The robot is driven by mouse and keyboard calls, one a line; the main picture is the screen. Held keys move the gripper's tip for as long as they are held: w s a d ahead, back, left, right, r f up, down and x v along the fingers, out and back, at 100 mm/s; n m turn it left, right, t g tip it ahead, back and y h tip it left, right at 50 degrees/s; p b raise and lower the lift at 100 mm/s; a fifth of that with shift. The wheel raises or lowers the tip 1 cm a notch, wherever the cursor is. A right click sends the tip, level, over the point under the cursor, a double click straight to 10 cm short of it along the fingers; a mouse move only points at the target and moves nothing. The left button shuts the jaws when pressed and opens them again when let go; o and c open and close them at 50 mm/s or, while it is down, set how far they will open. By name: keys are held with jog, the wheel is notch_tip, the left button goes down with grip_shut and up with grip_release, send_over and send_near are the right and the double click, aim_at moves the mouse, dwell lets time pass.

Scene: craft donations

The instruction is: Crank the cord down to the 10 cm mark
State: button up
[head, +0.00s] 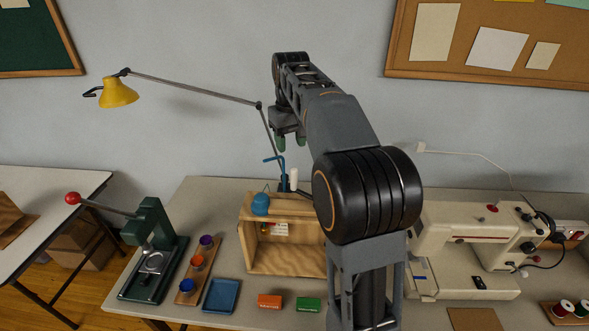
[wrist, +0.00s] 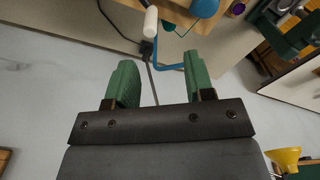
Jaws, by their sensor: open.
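An open-fronted wooden box (head: 312,261) stands on the table, partly hidden by my arm. Behind the box rises a blue bent crank rod (head: 281,166) with a white handle (head: 294,179). My gripper (head: 291,143) is open and empty, its green fingers above the crank. In the wrist view the white handle (wrist: 150,20) and blue rod (wrist: 168,67) lie beyond the fingertips, apparently apart from them. A small marked card (head: 275,229) shows inside the box; its marks are too small to read.
A green lever press (head: 152,262) with a red knob, a wooden cup rack (head: 200,268) and a blue tray (head: 221,296) stand left of the box. A sewing machine (head: 465,245) stands right. A yellow lamp (head: 118,92) reaches over the left on a long arm.

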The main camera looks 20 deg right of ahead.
aim_at(294, 169)
jog(key=f, duration=0.4)
jog(key=w+d+f, duration=0.1)
jog(key=f, duration=0.3)
jog(key=w+d+f, duration=0.1)
jog(key=f, duration=0.4)
jog(key=shift+c, duration=0.4)
grip_shut()
jog(key=shift+a, duration=0.1)
